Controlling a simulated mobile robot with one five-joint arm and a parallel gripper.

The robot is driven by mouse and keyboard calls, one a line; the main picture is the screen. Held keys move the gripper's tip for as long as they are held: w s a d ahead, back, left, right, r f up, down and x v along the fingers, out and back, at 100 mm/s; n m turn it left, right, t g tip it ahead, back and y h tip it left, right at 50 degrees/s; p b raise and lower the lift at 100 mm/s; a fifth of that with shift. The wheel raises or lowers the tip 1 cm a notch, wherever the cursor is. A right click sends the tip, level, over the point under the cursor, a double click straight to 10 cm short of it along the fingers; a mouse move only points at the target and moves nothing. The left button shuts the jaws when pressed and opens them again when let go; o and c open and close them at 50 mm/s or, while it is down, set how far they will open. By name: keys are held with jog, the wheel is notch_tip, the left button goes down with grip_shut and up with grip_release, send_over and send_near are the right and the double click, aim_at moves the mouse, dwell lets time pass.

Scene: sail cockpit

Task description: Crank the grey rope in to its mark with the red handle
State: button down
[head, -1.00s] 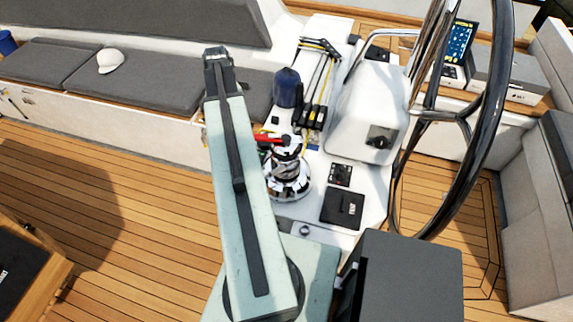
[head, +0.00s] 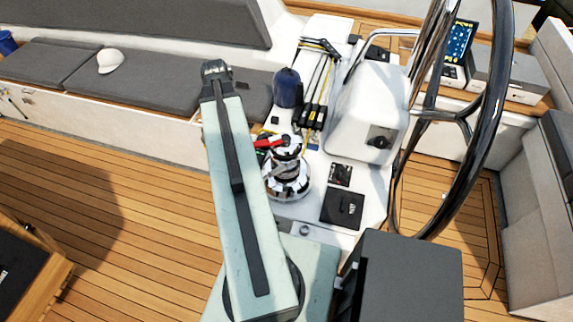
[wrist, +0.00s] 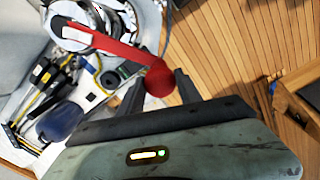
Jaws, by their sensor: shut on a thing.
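The red handle (head: 270,142) sits on top of the chrome-and-black winch (head: 288,182) and points left, toward my arm. In the wrist view the handle (wrist: 112,50) runs from the winch (wrist: 82,22) to a round red knob (wrist: 159,80). My gripper (wrist: 160,76) is shut on that knob, with one dark finger on each side. In the head view my arm hides the gripper and the knob end. I cannot clearly pick out the grey rope or its mark.
A dark blue cylinder (head: 287,88) and several rope clutches (head: 314,112) stand behind the winch. A white pod (head: 365,115) and the large steering wheel (head: 480,150) are to the right. A cushioned bench (head: 130,85) with a white cap lies left.

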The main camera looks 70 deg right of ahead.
jog(key=shift+c, duration=2)
grip_release()
notch_tip(320, 180, up, 9)
jog(key=p, duration=0.9)
jog(key=shift+r, duration=0.1)
